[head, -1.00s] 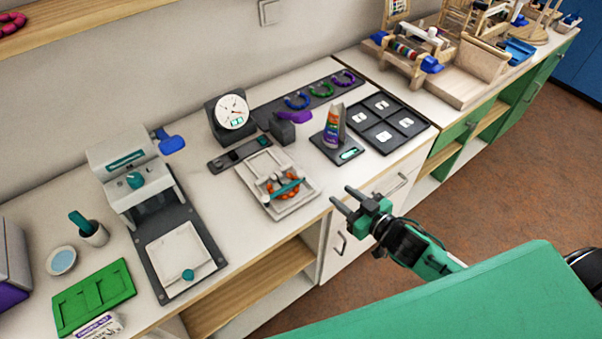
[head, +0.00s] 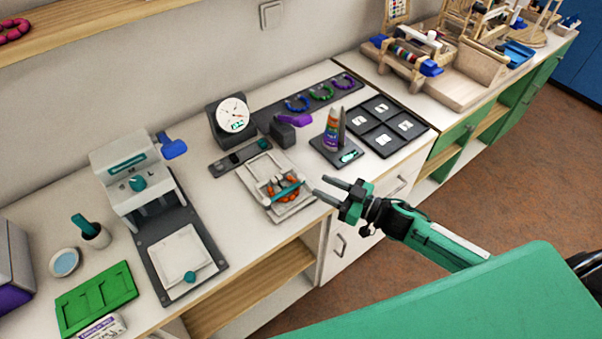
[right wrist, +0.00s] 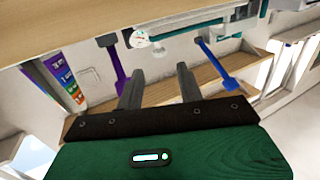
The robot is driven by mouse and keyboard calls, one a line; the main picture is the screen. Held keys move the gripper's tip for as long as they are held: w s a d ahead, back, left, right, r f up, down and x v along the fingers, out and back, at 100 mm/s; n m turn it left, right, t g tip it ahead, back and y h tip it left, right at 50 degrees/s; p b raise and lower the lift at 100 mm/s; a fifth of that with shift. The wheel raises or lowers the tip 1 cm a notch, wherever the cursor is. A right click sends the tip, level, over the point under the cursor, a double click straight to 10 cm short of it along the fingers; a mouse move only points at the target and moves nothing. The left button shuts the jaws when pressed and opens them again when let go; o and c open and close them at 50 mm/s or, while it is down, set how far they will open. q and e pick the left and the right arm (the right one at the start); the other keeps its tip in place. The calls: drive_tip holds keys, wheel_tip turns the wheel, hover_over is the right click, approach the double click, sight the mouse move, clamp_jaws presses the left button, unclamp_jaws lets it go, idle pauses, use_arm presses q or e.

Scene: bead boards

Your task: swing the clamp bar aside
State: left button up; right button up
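The clamp bar (head: 286,190), a teal bar, lies across a white frame board (head: 259,171) on the counter. An orange bead ring (head: 293,196) lies beneath the bar, partly hidden by it. My right gripper (head: 319,186) is open and empty, just right of the board near the counter's front edge, apart from the bar. Its two parted fingers also show in the right wrist view (right wrist: 160,72). In that view I cannot tell the clamp bar for sure. My left gripper is not in view.
A glue bottle (head: 332,130) on a dark stand and a black sectioned tray (head: 369,131) lie behind my right gripper. A purple-handled block (head: 284,133) and a dial gauge (head: 233,114) stand behind the board. A press (head: 127,175) stands to the left.

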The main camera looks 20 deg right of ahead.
sight(304, 177)
drive_tip(key=p+x, duration=0.1)
drive_tip(key=x, duration=0.7)
drive_tip(key=shift+s, duration=0.1)
clamp_jaws()
